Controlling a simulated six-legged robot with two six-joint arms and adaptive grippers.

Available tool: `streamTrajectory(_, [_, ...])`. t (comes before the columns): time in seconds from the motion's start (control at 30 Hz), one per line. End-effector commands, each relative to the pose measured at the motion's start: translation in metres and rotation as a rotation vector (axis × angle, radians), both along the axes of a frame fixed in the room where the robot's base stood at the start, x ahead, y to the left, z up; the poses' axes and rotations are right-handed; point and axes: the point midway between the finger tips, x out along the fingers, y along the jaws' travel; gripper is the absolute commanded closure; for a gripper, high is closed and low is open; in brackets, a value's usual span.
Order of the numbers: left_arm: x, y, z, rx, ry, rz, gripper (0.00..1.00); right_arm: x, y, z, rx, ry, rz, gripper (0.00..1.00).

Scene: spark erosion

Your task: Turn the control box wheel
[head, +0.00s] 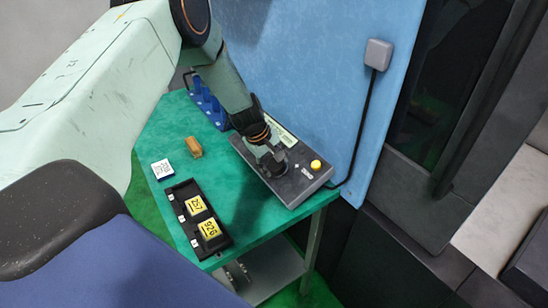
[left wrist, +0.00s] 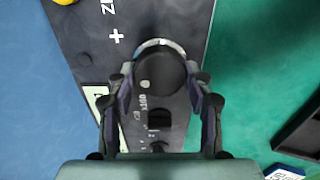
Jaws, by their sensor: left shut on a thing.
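The control box (head: 309,183) is a dark grey box on the green table, with a yellow button (head: 316,164) at its right end. Its black round wheel (left wrist: 160,70) shows in the left wrist view, with a pale ring at its far edge. My left gripper (head: 274,160) reaches down over the box from above. In the left wrist view its two fingers (left wrist: 162,80) stand on either side of the wheel, shut on it. In the head view the gripper mostly hides the wheel. My right gripper is in neither view.
A black tray (head: 186,220) with yellow numbered blocks (head: 211,228) lies on the green table (head: 245,228). A tan block (head: 194,147), a white labelled card (head: 162,169) and a blue rack (head: 208,103) stand nearby. A blue panel (head: 320,95) rises behind the box, with a black cable (head: 362,130).

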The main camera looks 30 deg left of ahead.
Motion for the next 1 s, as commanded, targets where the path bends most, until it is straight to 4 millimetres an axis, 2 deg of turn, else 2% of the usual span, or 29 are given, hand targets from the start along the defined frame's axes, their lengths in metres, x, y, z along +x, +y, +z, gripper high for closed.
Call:
streamTrajectory(0.1, [-0.001, -0.001, 0.002, -0.032, 0.016, 0.085, 0.80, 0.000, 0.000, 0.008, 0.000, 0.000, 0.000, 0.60])
streamTrajectory(0.43, [-0.001, 0.000, 0.001, -0.095, 0.041, 0.253, 0.80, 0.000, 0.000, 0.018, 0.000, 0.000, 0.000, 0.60])
streamTrajectory(1.0, [0.000, 0.000, 0.000, -0.117, 0.049, 0.311, 0.80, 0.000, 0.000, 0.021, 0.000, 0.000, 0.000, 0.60])
